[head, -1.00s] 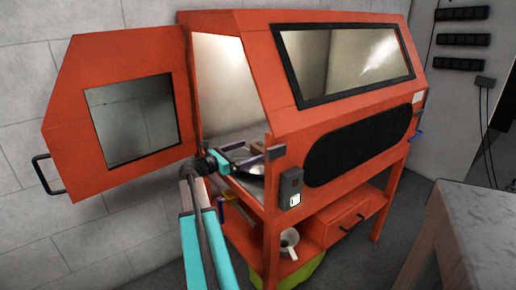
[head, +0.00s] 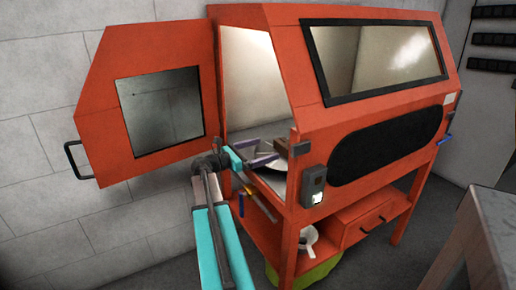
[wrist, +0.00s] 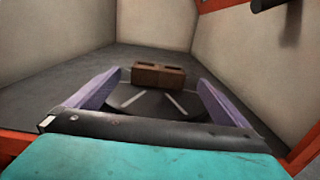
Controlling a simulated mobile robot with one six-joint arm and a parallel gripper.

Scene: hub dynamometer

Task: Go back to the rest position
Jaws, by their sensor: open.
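My gripper (head: 268,154) is open, with two purple fingers spread apart and nothing between them that it grips. It reaches through the open side of the orange cabinet (head: 286,110). In the wrist view my gripper (wrist: 155,88) points at a brown block (wrist: 158,75) with dark slots in its top. The block also shows in the head view (head: 299,149), partly behind the cabinet's front post.
The orange door (head: 100,125) stands open left of my arm. The opening's edges and front post, with a grey control box (head: 313,185), are close to the arm. A lower shelf holds a pale cup (head: 308,237). A grey table (head: 465,245) stands at the right.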

